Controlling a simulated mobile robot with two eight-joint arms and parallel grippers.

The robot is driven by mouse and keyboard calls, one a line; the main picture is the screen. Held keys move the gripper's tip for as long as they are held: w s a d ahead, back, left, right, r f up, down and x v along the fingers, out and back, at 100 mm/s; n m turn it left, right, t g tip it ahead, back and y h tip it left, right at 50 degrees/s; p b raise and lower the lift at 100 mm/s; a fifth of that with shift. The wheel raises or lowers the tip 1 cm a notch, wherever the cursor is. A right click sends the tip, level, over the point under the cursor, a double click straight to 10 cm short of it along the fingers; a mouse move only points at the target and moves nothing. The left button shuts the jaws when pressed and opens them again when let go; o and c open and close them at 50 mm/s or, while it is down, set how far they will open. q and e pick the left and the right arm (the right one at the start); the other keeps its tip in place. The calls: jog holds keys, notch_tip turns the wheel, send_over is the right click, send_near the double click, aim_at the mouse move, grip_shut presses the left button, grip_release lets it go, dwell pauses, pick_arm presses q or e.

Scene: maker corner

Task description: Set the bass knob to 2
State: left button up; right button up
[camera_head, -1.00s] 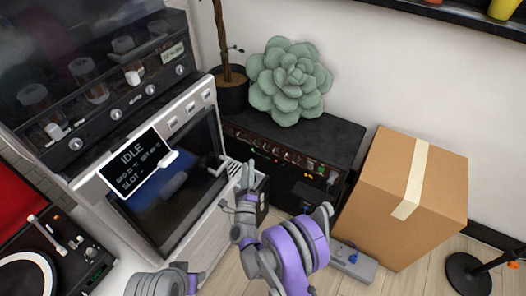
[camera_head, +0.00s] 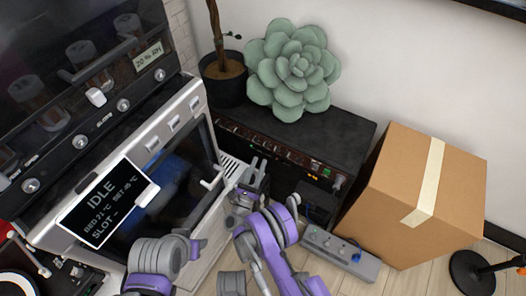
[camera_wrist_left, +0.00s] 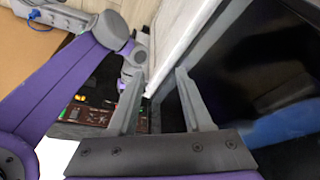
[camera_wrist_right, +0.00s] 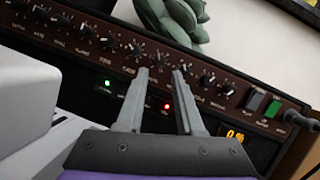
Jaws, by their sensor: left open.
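A black amplifier (camera_head: 333,132) stands against the wall, with a brown front panel carrying a row of knobs. In the right wrist view the panel (camera_wrist_right: 70,32) crosses the picture with several dark knobs, a green light and a red light. The small labels are too blurred for me to pick out the bass knob or its setting. My right gripper (camera_head: 257,165) is in front of the panel, its fingers (camera_wrist_right: 161,72) apart. One knob (camera_wrist_right: 159,59) appears just beyond the gap; contact cannot be told. My left gripper (camera_wrist_left: 157,74) is open and empty beside the machine.
A white-framed machine with an IDLE screen (camera_head: 107,204) stands close on the left. A potted trunk (camera_head: 224,82) and a green succulent cushion (camera_head: 292,68) are on the amplifier. A cardboard box (camera_head: 400,190) and a grey power strip (camera_head: 340,252) are at the right.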

aim_at(265, 147)
jog(key=shift+b+x, duration=0.4)
jog(key=shift+x, duration=2.3)
grip_shut()
